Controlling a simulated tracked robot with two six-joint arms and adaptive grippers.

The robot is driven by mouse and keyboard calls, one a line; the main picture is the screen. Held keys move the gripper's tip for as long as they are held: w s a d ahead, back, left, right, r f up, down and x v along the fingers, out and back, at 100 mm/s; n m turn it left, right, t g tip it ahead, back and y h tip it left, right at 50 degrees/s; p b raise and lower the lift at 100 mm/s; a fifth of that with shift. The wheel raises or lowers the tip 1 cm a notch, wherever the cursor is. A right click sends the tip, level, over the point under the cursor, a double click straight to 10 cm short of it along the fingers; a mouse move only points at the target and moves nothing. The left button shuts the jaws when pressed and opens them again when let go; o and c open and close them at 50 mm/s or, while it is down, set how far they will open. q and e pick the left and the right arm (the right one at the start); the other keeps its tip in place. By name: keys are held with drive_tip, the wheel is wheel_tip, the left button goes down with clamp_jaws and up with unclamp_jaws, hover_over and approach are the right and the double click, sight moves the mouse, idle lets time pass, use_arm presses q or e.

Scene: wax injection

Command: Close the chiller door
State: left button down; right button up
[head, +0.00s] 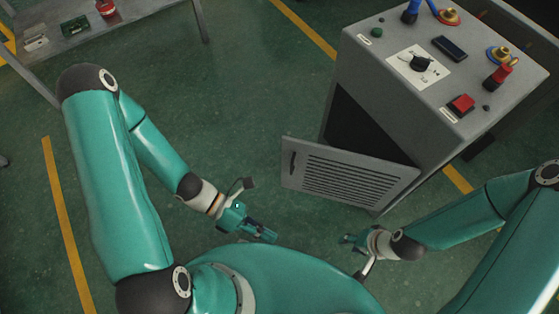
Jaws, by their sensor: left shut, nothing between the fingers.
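The chiller (400,110) is a grey cabinet at the upper right. Its louvred grey door (345,172) stands open, swung out toward me and to the left. A dark opening (362,130) shows behind it. The handle slot (292,163) is near the door's left edge. My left gripper (268,235) is shut and empty, below and left of the door, apart from it in the picture. My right gripper (348,240) is below the door's right half, also apart from it in the picture. It is small and I cannot tell whether its fingers are open.
The chiller top carries a dial (421,63), a red switch (461,104), a dark display (449,48) and pipe fittings. A grey table (140,12) with small items stands at the upper left. The green floor (255,100) between table and chiller is clear.

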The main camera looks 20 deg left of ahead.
use_arm(q)
drive_tip(key=w+a+f+n+t+h+b, duration=0.25)
drive_tip(key=w+a+n+t+b, duration=0.2)
drive_tip(key=w+n+t, duration=0.45)
drive_tip(key=n+t+y+b, duration=0.4)
drive_tip(key=n+t+b, duration=0.15)
drive_tip(key=n, duration=0.45)
approach(292, 142)
drive_tip(key=shift+t, duration=0.35)
drive_tip(key=x, duration=0.5)
drive_tip(key=shift+d+f, duration=0.35)
drive_tip(key=shift+d, duration=0.2)
drive_tip(key=shift+w, duration=0.45)
use_arm(e)
wheel_tip(292, 142, down, 13)
